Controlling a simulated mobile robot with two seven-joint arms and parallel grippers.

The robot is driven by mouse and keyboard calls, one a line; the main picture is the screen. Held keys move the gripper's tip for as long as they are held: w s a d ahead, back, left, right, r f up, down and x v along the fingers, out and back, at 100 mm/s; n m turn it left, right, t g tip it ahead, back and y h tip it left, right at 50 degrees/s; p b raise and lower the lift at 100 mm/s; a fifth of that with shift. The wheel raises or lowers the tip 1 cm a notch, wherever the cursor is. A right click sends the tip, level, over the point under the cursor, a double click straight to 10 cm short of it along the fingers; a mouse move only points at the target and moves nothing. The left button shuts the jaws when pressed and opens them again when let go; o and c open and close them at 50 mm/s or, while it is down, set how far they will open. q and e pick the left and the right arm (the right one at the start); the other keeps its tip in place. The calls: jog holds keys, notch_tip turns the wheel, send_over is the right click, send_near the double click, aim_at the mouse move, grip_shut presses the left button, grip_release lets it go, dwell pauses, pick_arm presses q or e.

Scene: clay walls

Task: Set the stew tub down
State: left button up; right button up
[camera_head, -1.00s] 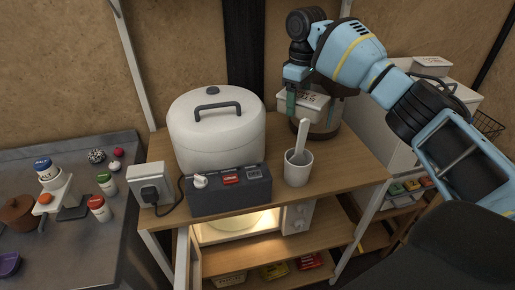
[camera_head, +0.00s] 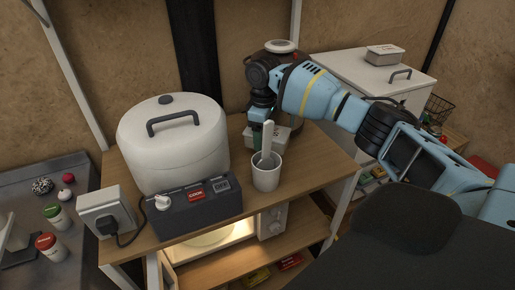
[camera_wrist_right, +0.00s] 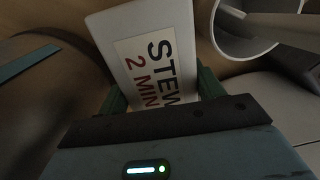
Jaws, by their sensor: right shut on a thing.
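The stew tub (camera_head: 268,134) is a pale box behind the white cup on the wooden worktop (camera_head: 310,160). In the right wrist view its label on the tub (camera_wrist_right: 140,45) reads "STEW" and "2 MIN". My right gripper (camera_head: 262,130) reaches down over it. The green fingers of my right gripper (camera_wrist_right: 163,92) are on both sides of the tub, shut on it. The tub is low over the worktop; I cannot tell whether its base touches. The cup hides part of it. My left gripper is not in view.
The white cup (camera_head: 266,176) with a utensil stands close in front of the tub. A large white cooker (camera_head: 175,150) and a dark switch box (camera_head: 195,208) stand left. A lidded vessel (camera_head: 281,46) is partly hidden behind my arm. The worktop's right side is clear.

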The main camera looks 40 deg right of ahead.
jog(key=shift+f, duration=2.45)
jog(key=o, duration=1.3)
jog(key=shift+f, duration=0.15)
